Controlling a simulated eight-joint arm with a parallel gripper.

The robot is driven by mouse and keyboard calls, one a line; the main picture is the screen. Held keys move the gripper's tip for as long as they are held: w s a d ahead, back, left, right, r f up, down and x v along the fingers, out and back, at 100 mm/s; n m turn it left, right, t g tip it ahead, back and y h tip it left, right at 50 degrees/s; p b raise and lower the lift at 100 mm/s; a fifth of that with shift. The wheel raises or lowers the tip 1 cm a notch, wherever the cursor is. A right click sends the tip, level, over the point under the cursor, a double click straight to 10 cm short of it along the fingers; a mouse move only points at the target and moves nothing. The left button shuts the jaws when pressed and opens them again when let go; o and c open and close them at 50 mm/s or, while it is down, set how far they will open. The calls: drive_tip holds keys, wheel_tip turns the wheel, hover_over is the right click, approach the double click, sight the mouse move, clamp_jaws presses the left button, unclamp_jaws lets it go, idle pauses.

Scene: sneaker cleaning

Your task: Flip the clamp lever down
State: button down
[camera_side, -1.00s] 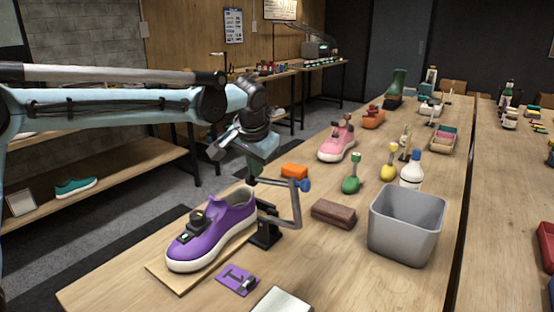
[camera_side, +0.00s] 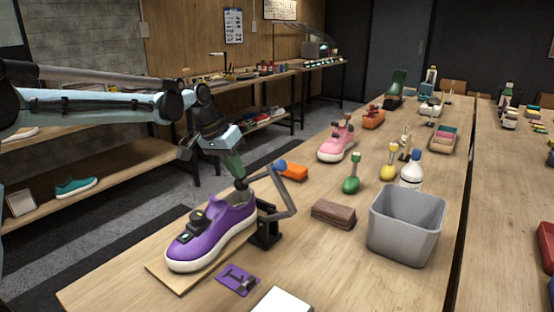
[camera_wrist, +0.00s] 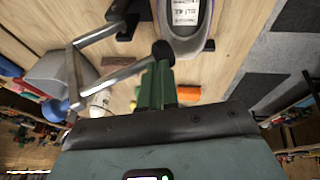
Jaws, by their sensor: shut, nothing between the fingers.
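The clamp has a black base (camera_side: 264,236) beside the purple sneaker (camera_side: 205,240). Its bent grey lever (camera_side: 283,190) leans up and left from the base, with a blue knob (camera_side: 281,165) at the upper bend. A lower arm runs left from there to a black tip near the sneaker's heel opening. My gripper (camera_side: 238,176) is shut and empty, with its green fingers just above that tip. In the wrist view, the fingers (camera_wrist: 158,75) are together right beside the black tip (camera_wrist: 163,50); contact cannot be told. The grey lever (camera_wrist: 74,78) also shows there.
The sneaker sits on a wooden board (camera_side: 172,277). A brown brush block (camera_side: 333,213), an orange block (camera_side: 293,173), green and yellow brushes and a grey bin (camera_side: 405,228) stand to the right. A purple card (camera_side: 238,280) lies in front.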

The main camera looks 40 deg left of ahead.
drive_tip(key=shift+a+f+n+t+h, duration=0.1)
drive_tip(key=shift+a+f+n+h, duration=0.1)
drive_tip(key=shift+a+f+h, duration=0.8)
drive_tip(key=shift+a+f+n+t+h, duration=0.1)
drive_tip(key=shift+a+f+n+h, duration=0.1)
drive_tip(key=shift+a+f+h, duration=0.8)
drive_tip(key=shift+a+f+n+t+h, duration=0.15)
drive_tip(key=shift+a+f+h, duration=0.45)
drive_tip(key=shift+f+h, duration=0.65)
drive_tip(key=shift+f, duration=0.1)
drive_tip(key=w+a+f+v, duration=0.1)
drive_tip(key=a+v, duration=0.1)
drive_tip(key=v, duration=1.1)
